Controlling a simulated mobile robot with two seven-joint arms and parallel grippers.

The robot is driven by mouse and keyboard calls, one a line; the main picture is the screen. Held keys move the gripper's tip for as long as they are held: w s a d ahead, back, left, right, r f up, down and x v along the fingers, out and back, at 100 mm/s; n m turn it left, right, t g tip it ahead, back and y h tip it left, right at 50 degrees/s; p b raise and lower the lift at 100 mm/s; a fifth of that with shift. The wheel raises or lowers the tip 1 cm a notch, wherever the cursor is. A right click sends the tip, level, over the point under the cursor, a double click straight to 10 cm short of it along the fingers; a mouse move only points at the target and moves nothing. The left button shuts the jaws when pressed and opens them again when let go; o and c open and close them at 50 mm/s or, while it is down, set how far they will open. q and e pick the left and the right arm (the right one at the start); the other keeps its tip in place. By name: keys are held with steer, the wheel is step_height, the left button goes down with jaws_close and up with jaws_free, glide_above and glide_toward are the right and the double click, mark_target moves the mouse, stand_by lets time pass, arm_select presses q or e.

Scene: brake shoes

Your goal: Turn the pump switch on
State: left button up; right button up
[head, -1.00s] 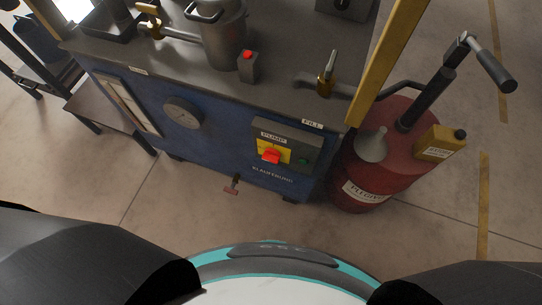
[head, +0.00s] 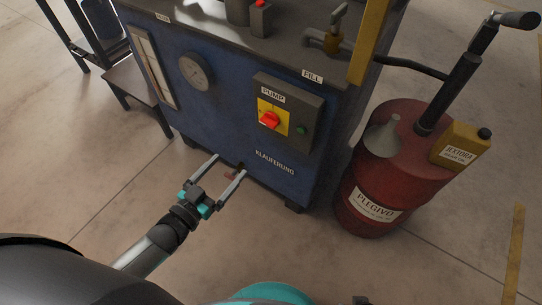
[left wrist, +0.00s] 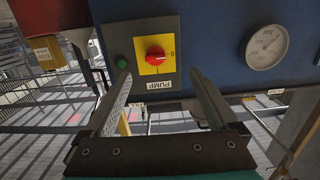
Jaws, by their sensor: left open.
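The pump switch (head: 269,120) is a red rotary knob on a yellow plate, set in a dark box labelled PUMP (head: 289,105) on the blue front of the machine. It also shows in the left wrist view (left wrist: 156,55), where the picture is upside down. A green button (head: 302,130) sits beside it. My left gripper (head: 231,164) is open and empty, below and to the left of the switch in the head view, apart from it. In the left wrist view the knob appears between and beyond the spread fingers (left wrist: 160,77). My right gripper is not in view.
A gauge (head: 196,71) is on the blue panel left of the switch. A red drum (head: 389,170) with a funnel, yellow can and hand pump stands at the right. The floor in front is clear.

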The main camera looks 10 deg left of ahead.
arm_select(q)
steer(key=d+r, duration=0.1)
steer(key=r, duration=0.1)
steer(key=b, duration=0.2)
glide_toward(266, 124)
steer(key=shift+t+h, duration=0.3)
steer(key=shift+h, duration=0.1)
steer(key=x, duration=0.2)
steer(key=b+x, duration=0.1)
steer(key=x, duration=0.1)
steer(key=b+x, duration=0.1)
steer(key=x, duration=0.2)
steer(key=shift+w+f, duration=0.15)
steer(key=shift+f, duration=0.25)
steer(key=shift+w+d+b, duration=0.15)
steer(key=shift+w+b, duration=0.3)
steer(key=shift+w, duration=0.15)
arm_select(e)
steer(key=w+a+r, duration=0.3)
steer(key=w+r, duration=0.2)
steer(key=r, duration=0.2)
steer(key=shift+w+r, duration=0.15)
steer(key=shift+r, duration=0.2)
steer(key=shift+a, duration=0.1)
arm_select(q)
steer(key=c, duration=1.4)
steer(key=shift+o, duration=0.2)
